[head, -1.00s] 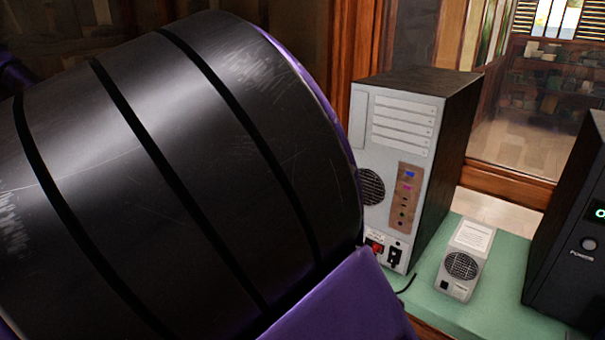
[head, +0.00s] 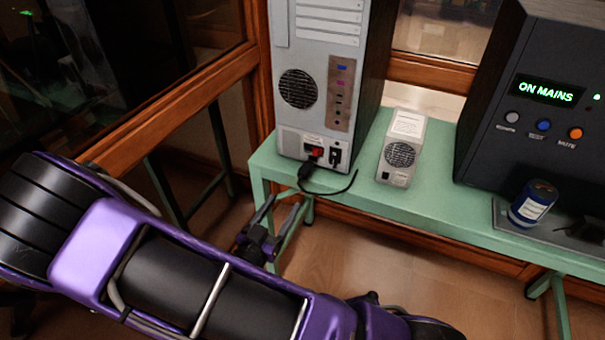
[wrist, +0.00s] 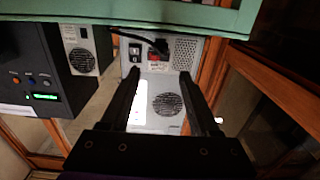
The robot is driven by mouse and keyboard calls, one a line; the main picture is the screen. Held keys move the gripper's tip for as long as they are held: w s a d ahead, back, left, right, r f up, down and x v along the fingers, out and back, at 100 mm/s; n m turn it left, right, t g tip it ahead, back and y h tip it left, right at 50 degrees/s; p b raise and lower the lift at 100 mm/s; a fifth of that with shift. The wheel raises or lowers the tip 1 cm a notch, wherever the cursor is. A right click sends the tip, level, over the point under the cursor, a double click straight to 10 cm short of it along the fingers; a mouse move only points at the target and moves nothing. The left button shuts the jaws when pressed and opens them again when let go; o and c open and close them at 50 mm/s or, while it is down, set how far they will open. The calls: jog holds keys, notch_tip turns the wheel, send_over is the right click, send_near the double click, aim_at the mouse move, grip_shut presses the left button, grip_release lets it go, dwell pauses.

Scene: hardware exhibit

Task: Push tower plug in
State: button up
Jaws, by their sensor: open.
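The grey tower (head: 330,80) stands with its back panel facing me; it appears upside down in the wrist view (wrist: 150,85). The plug also shows in the wrist view (wrist: 160,45). Whether it touches the panel I cannot tell. My gripper (head: 285,202) is open and empty, below and in front of the bench edge. In the wrist view its fingers (wrist: 158,73) frame the tower's back.
The green bench (head: 430,210) carries a small grey power unit (head: 402,150), a black UPS box (head: 530,110) reading ON MAINS and a blue-labelled can (head: 532,204). A wood-framed glass partition (head: 170,115) stands at left. The floor before the bench is clear.

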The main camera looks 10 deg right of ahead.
aim_at(302, 176)
jog(key=x, duration=1.2)
grip_shut()
dwell(1.1)
